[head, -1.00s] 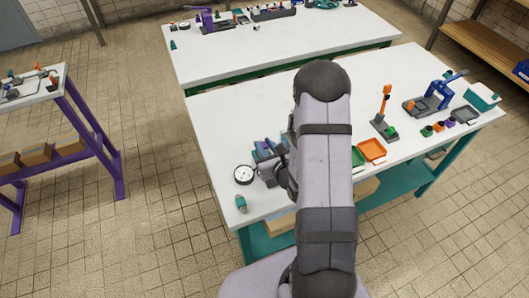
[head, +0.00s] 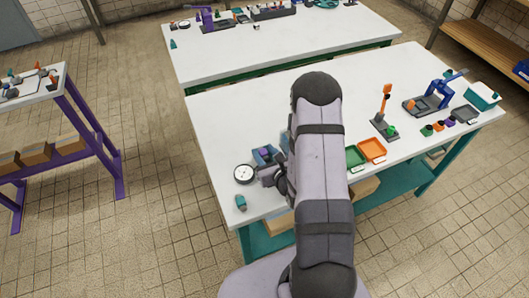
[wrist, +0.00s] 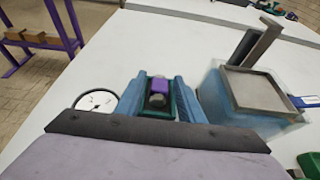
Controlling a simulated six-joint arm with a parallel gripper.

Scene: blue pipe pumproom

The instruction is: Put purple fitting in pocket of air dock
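The purple fitting (wrist: 158,86), a small purple block with grey rounded ends, sits between dark green walls, which look like the pocket of the air dock (wrist: 173,108). In the head view, a purple spot (head: 265,152) shows among blue parts just beyond my gripper. My gripper (wrist: 160,80) has two blue fingers, one on each side of the fitting. They stand apart, with green wall and gaps between them and the purple block, so it looks open. The lower part of the dock is hidden behind my gripper's dark palm.
A round white gauge (head: 245,174) lies left of my gripper, with a small teal fitting (head: 241,202) near the table edge. A pale blue box with a grey tray top (wrist: 262,85) stands close on the right. Green (head: 356,155) and orange trays (head: 372,149) lie further right.

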